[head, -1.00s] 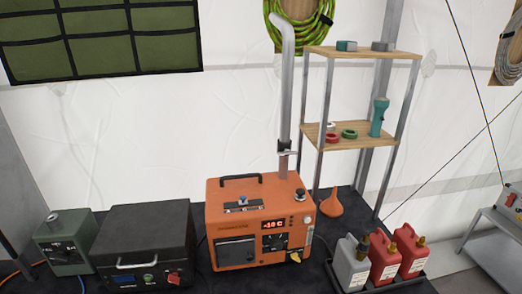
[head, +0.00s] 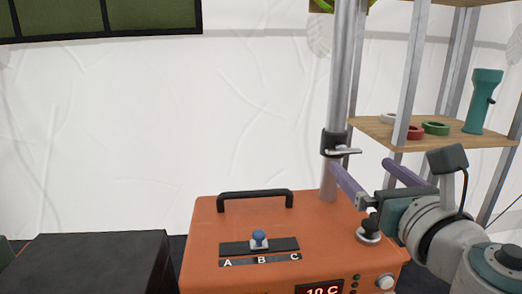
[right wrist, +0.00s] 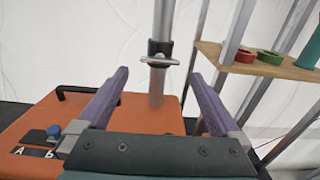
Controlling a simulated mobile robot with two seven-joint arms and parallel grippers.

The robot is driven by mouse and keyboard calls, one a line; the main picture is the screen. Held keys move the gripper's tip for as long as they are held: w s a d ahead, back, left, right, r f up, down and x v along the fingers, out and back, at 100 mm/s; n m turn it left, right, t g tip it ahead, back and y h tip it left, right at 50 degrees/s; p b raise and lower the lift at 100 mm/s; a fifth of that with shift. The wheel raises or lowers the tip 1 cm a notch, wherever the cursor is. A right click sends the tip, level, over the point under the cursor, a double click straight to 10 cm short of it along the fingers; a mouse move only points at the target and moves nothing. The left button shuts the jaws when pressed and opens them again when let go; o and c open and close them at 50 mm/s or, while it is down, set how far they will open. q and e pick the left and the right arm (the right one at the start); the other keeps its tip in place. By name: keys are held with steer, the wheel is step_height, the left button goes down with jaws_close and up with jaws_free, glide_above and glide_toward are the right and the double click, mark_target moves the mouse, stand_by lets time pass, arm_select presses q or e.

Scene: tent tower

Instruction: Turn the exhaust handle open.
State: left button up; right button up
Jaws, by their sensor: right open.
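The exhaust handle (head: 344,151) is a small silver lever on a dark collar around the grey exhaust pipe (head: 341,85). The pipe rises from the back right of the orange heater (head: 215,225). The lever lies about level, across the pipe. My right gripper (head: 361,164) is open and empty, with its purple fingers reaching toward the pipe just below and right of the handle. In the right wrist view the handle (right wrist: 160,60) shows between and just beyond the open fingertips, apart from both. My left gripper is not in view.
The shelf rack (head: 390,130) stands behind and right of the pipe, with tape rolls (head: 436,128) and a teal flashlight (head: 482,100) on it. The heater top has a black carry handle (head: 254,195) and a blue-knobbed slider (head: 259,238). A dark case (head: 95,265) stands left.

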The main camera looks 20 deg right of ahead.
mark_target(346, 151)
steer(key=x, duration=0.7)
steer(key=shift+b, duration=0.3)
steer(key=shift+c, duration=0.2)
steer(key=c, duration=1.1)
